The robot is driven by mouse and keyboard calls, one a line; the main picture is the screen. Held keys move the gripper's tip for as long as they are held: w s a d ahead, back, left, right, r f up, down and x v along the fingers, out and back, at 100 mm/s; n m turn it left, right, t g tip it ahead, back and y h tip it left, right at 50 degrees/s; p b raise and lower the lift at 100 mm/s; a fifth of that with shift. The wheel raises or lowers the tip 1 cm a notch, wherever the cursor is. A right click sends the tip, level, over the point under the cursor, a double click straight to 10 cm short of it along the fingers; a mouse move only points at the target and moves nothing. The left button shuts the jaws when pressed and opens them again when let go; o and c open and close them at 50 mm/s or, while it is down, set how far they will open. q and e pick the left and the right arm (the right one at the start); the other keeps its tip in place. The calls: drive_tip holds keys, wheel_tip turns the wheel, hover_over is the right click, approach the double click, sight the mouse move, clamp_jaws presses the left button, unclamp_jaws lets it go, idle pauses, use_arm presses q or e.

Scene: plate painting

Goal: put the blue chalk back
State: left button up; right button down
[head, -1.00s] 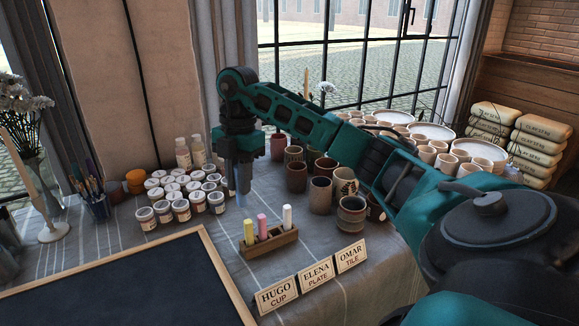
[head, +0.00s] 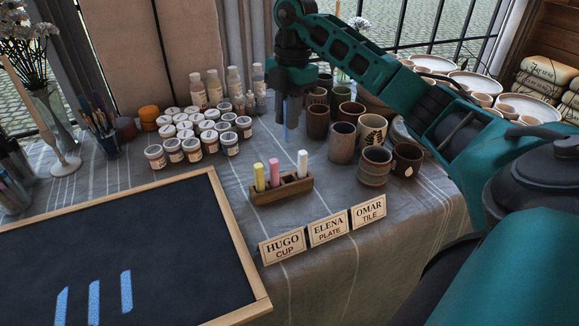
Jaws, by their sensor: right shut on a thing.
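My right gripper (head: 286,118) hangs pointing down, shut on the blue chalk (head: 286,135). Only the chalk's lower end shows below the fingers. It appears above and behind the wooden chalk holder (head: 282,194), apart from it; the exact gap is hard to tell. The holder stands on the table with yellow chalk (head: 259,177), pink chalk (head: 275,172) and white chalk (head: 302,164) upright in it. A gap shows between the pink and white chalks. My left gripper is not in view.
Several cups, including a grey one (head: 342,143), stand right of and behind the holder. Paint jars (head: 191,149) stand to the left. Name cards (head: 328,229) stand in front. A framed blackboard (head: 190,240) with three blue strokes (head: 94,300) lies front left.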

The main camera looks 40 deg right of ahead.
sight(289, 140)
wheel_tip(289, 140, down, 9)
drive_tip(key=shift+f+b, duration=0.2)
drive_tip(key=shift+b, duration=0.4)
drive_tip(key=shift+f, duration=0.2)
wheel_tip(289, 140, down, 4)
drive_tip(key=shift+f+b, duration=0.2)
drive_tip(key=shift+b, duration=0.15)
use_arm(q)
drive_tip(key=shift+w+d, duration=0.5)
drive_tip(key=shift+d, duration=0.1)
use_arm(e)
drive_tip(key=c, duration=1.5)
unclamp_jaws()
drive_tip(key=shift+f, duration=0.1)
drive_tip(key=o, duration=0.5)
